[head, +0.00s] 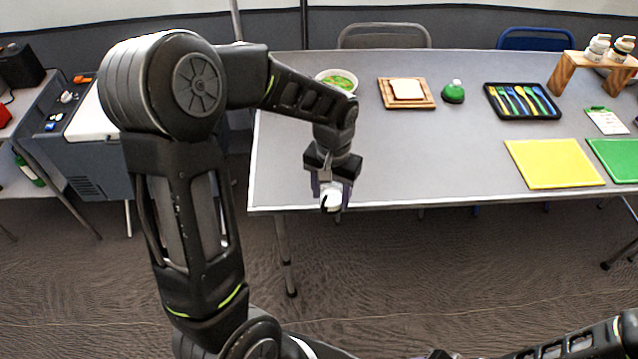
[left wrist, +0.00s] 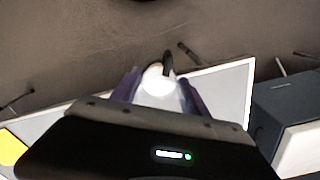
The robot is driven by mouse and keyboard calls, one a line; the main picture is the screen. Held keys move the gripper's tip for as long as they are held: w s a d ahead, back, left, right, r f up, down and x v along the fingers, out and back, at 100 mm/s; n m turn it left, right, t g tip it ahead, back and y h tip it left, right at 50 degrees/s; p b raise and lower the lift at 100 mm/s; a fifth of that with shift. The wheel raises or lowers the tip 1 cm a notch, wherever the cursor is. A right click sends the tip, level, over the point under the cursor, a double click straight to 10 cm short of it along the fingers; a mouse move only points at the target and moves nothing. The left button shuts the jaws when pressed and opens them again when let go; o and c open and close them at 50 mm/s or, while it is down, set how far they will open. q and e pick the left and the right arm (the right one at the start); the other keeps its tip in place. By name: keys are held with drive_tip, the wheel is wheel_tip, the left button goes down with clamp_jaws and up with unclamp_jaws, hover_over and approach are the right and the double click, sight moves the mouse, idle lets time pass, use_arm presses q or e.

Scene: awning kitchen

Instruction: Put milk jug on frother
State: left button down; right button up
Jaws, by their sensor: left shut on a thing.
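My left gripper (head: 331,190) is shut on a small white jug (head: 332,202) with a dark handle. It holds the jug near the front left edge of the grey table. In the left wrist view the jug (left wrist: 158,82) sits between the two purplish fingers, with its dark handle (left wrist: 168,62) beyond it. The jug's contents cannot be made out. I cannot identify a frother for sure in either view. My right gripper is not in view; part of my right arm shows at the bottom right of the head view.
The grey table (head: 300,180) holds a green-filled bowl (head: 338,80), bread on a wooden board (head: 388,100), a green-topped item (head: 453,93), a cutlery tray (head: 490,107) and a yellow board (head: 553,164). A side counter (head: 92,122) stands left. The table's middle front is clear.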

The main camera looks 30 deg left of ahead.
use_arm(q)
drive_tip(key=w+d+f+m, duration=0.1)
drive_tip(key=w+d+f, duration=0.4)
drive_tip(key=d+f, duration=0.3)
wheel_tip(320, 180, down, 2)
drive_tip(key=shift+d+m, duration=0.4)
drive_tip(key=shift+s, duration=0.15)
